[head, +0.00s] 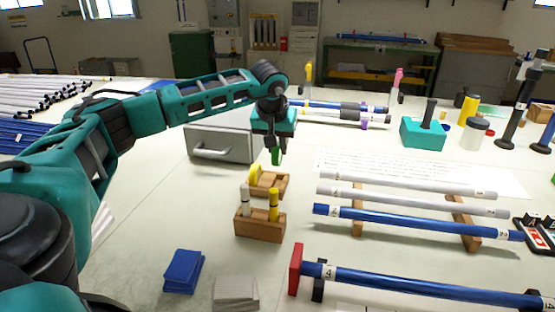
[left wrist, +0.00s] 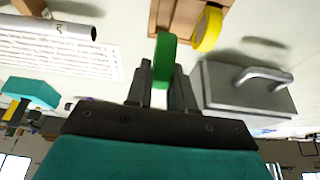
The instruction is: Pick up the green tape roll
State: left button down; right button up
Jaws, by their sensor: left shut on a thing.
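The green tape roll (left wrist: 165,58) is held between the two fingers of my left gripper (left wrist: 163,85), seen in the left wrist view. In the head view the green roll (head: 276,157) shows as a small green piece under my left gripper (head: 275,148). It hangs above the back of a wooden holder (head: 285,183), in which a yellow tape roll (head: 254,175) stands. The yellow roll also shows in the left wrist view (left wrist: 208,28), next to the green one. My right gripper is not in view.
A wooden block (head: 260,226) with upright markers stands in front of the holder. A grey box with a handle (head: 218,143) is behind left. Blue and white rods (head: 405,221) lie on supports to the right. Blue cards (head: 184,271) and grey cards (head: 235,291) lie in front.

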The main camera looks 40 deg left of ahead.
pick_arm(q)
notch_tip(320, 180, up, 13)
jog(key=p, duration=0.1)
jog(key=shift+p, duration=0.4)
jog(key=shift+f, duration=0.1)
jog(key=c, duration=1.5)
grip_release()
grip_shut()
jog(key=shift+d, duration=0.1)
